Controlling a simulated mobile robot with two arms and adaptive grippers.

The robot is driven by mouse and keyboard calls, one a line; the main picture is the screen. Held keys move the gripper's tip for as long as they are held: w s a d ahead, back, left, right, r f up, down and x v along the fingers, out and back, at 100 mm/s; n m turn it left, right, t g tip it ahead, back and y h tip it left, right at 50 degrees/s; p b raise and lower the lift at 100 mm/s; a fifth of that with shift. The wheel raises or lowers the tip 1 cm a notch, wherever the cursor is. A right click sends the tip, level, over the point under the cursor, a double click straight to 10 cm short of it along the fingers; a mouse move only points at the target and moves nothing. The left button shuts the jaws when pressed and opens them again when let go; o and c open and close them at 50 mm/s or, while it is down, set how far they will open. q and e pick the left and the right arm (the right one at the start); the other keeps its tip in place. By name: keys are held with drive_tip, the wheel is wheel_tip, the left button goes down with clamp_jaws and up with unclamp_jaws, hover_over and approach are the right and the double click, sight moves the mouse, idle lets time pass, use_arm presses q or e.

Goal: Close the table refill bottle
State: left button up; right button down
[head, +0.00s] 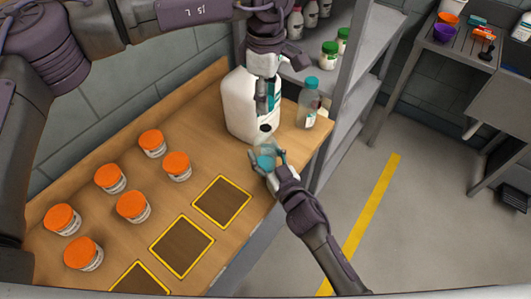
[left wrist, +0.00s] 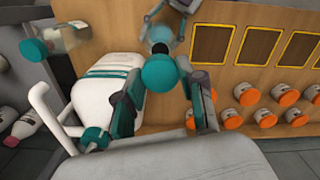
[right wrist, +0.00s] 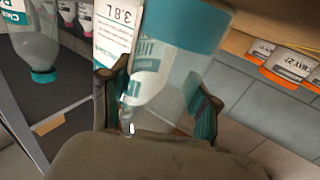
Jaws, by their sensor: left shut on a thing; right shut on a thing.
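A clear refill bottle with a teal label (right wrist: 165,85) is held between the fingers of my right gripper (right wrist: 160,110). In the head view this bottle (head: 266,152) is near the table's right edge, in front of a white jug, and my right gripper (head: 268,165) is around it. Its dark open mouth (head: 265,128) shows, uncapped. My left gripper (head: 265,100) is above it, pointing down, shut on a round teal cap (left wrist: 160,72). The cap appears apart from the mouth (left wrist: 160,48); the exact gap is hard to tell.
The white jug (head: 238,105) stands close behind my grippers. Another clear bottle with a teal cap (head: 309,103) stands right of it. Several orange-lidded jars (head: 133,206) and yellow-framed squares (head: 222,201) are on the wooden table. A grey shelf (head: 350,70) rises at the right.

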sight(266, 128)
use_arm(q)
drive_tip(key=shift+f, duration=2.5)
drive_tip(key=shift+f, duration=0.1)
drive_tip(key=shift+f, duration=0.8)
drive_tip(key=shift+f, duration=0.55)
